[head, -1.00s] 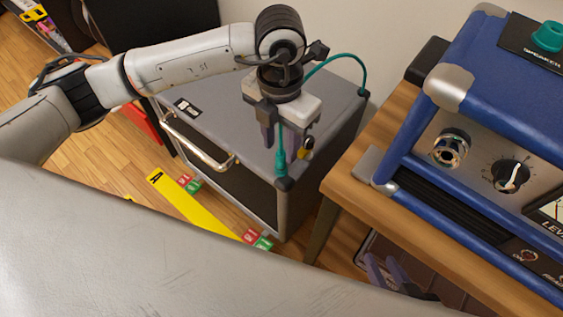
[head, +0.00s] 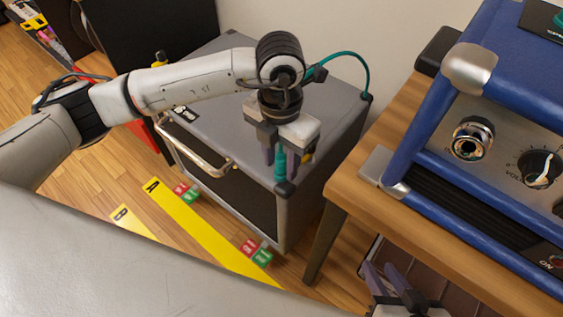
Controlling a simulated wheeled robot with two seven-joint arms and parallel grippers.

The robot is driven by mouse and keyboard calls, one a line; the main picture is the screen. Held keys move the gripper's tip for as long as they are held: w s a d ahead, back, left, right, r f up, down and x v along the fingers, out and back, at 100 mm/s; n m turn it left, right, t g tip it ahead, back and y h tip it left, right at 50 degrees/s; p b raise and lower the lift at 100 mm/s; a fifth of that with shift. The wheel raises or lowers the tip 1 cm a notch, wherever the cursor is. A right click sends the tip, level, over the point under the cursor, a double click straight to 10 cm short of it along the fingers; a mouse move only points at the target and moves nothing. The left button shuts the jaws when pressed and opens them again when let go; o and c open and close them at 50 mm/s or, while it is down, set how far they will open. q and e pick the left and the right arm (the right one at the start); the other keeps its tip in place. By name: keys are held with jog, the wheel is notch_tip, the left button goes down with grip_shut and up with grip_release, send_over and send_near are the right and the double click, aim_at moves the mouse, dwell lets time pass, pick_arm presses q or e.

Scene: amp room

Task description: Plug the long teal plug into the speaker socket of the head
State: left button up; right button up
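A teal plug (head: 280,166) stands upright at the near corner of a grey case; I cannot tell whether it is the long one. My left gripper (head: 284,157) points down there, fingers apart, with the plug showing between or just in front of them; contact is unclear. A teal cable (head: 356,62) arches from behind the wrist to the case's far right corner. The blue amplifier head (head: 434,115) is at the right. Its black speaker plate (head: 543,22) is cut off by the frame edge. My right gripper (head: 384,268) is open and empty at the bottom, below the bench edge.
The grey case (head: 225,100) has a metal handle (head: 200,150). The head stands on a wooden bench (head: 395,125) and has a chrome jack (head: 473,139) on its front. A yellow item (head: 307,159) shows beside the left fingers. Yellow strips (head: 190,220) mark the floor.

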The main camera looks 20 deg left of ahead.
dwell(0.8)
pick_arm(q)
grip_shut()
jog(key=shift+r, duration=0.2)
jog(key=shift+r+p, duration=1.85)
jog(key=shift+r, duration=1)
